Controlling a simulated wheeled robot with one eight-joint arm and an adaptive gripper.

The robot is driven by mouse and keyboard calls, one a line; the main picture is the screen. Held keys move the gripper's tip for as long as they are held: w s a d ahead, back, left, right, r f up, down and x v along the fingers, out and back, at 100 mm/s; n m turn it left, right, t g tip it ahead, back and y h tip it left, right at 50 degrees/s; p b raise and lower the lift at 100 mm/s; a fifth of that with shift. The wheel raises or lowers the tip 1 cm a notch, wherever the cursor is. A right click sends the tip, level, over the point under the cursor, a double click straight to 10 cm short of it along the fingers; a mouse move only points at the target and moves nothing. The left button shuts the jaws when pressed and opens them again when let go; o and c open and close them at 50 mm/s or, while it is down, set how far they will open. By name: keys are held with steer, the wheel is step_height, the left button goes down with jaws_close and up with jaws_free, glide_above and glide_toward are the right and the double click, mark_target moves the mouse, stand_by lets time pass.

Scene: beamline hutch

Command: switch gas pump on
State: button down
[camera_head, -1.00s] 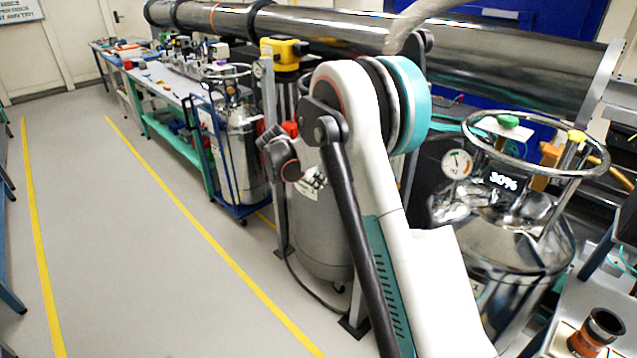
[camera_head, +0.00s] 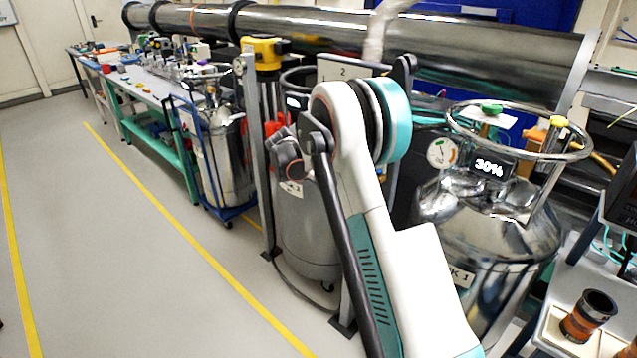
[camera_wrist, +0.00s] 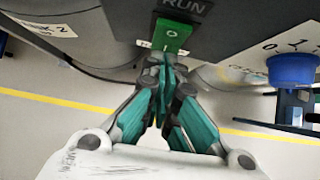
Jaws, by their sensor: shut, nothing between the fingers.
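In the wrist view a green rocker switch (camera_wrist: 173,35), marked with a circle, sits on a grey housing under a dark plate reading RUN (camera_wrist: 187,6). My gripper (camera_wrist: 166,62) is shut and empty, its teal and dark fingers pointing at the switch. The fingertips are at the switch's lower edge in the picture; I cannot tell whether they touch it. The fingertips partly cover a small label below the switch. In the head view my arm hides the switch, and I cannot make out the gripper there.
A blue knob (camera_wrist: 292,70) with a 0–1 scale sits right of the switch. In the head view a steel tank (camera_head: 485,235) showing 30% stands right of my arm, a grey cylinder (camera_head: 306,235) behind it. Open floor (camera_head: 110,250) lies left.

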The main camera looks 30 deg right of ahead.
steer(key=shift+d, duration=0.1)
steer(key=shift+w+d+f, duration=0.1)
steer(key=shift+d+f, duration=0.1)
steer(key=shift+d, duration=0.05)
steer(key=shift+r, duration=0.2)
steer(key=shift+r+p, duration=0.55)
steer(key=shift+r, duration=0.1)
steer(key=a+f+p+v, duration=0.1)
steer(key=a+p+v, duration=0.1)
steer(key=v, duration=1.1)
steer(key=shift+s+f+p, duration=0.35)
steer(key=shift+f+p, duration=0.1)
steer(key=shift+p, duration=0.3)
